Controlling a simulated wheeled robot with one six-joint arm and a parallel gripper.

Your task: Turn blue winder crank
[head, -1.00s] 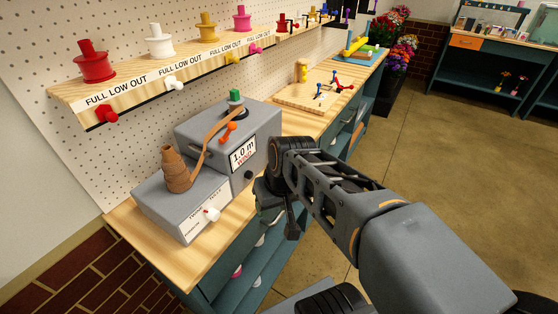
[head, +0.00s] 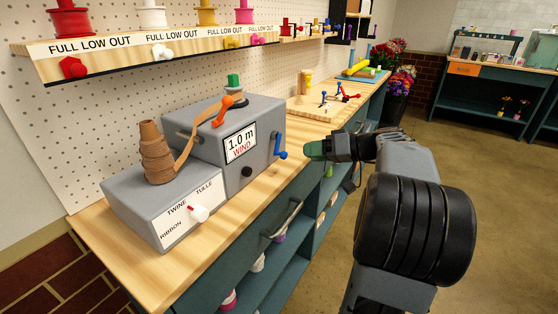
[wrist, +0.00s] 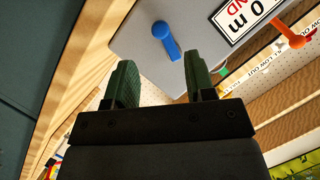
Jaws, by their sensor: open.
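My gripper (head: 316,149) is open and empty, a short way right of the crank in the head view. It also shows in the wrist view (wrist: 157,80). The box display (head: 241,144) reads 1.0 m WIND. An orange lever (head: 230,103) stands on top.
A lower grey box with a white selector knob (head: 199,213) and a brown twine cone (head: 154,155) stands left of the winder. A wooden board with small coloured parts (head: 325,103) lies behind. The shelf of spools (head: 150,46) runs above. Open floor lies right of the bench.

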